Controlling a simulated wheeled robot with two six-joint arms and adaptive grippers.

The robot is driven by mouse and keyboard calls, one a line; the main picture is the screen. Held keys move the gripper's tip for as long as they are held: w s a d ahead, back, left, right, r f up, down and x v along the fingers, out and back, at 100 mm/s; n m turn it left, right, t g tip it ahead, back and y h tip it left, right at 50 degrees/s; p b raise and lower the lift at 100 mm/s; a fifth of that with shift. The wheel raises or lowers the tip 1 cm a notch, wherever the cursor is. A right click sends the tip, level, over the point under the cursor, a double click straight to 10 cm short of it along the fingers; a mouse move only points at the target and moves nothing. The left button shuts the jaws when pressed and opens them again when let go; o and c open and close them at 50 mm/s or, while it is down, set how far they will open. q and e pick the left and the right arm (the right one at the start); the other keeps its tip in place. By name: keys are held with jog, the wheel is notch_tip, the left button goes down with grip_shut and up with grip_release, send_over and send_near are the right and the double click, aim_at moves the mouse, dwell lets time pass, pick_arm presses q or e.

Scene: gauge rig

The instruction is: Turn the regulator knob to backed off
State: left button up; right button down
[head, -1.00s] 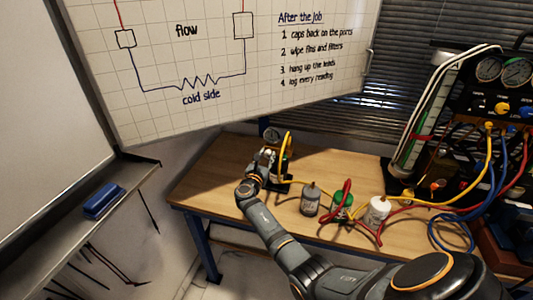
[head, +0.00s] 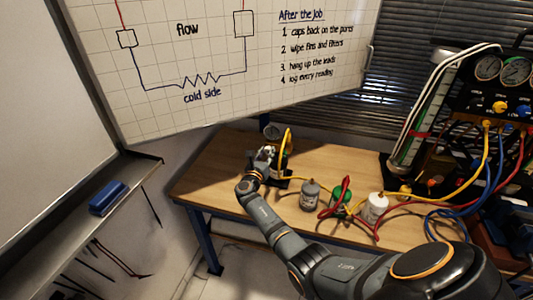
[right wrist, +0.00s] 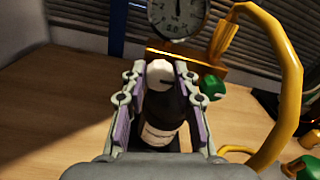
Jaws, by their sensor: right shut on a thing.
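The regulator is a brass-coloured body (right wrist: 195,66) at the back of the wooden bench, with a round dial gauge (right wrist: 178,14) above it. A pale round knob (right wrist: 159,72) faces my right wrist camera, and a dark line shows at its right side. My right gripper (right wrist: 160,80) has a finger on each side of this knob and is shut on it. In the head view my right gripper (head: 267,153) reaches the regulator from the front and hides most of the knob. My left gripper is not in view.
A dark bottle with a cream label (right wrist: 158,138) shows below the knob. A green knob (right wrist: 212,86) and a looping yellow hose (right wrist: 290,70) are close on the right.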

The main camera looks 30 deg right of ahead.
jog(key=shift+s+f, duration=0.1)
jog(key=shift+f, duration=0.2)
jog(key=c, duration=1.2)
grip_release()
jog(key=shift+o, duration=0.9)
jog(key=shift+r, duration=0.2)
jog(key=v, duration=1.2)
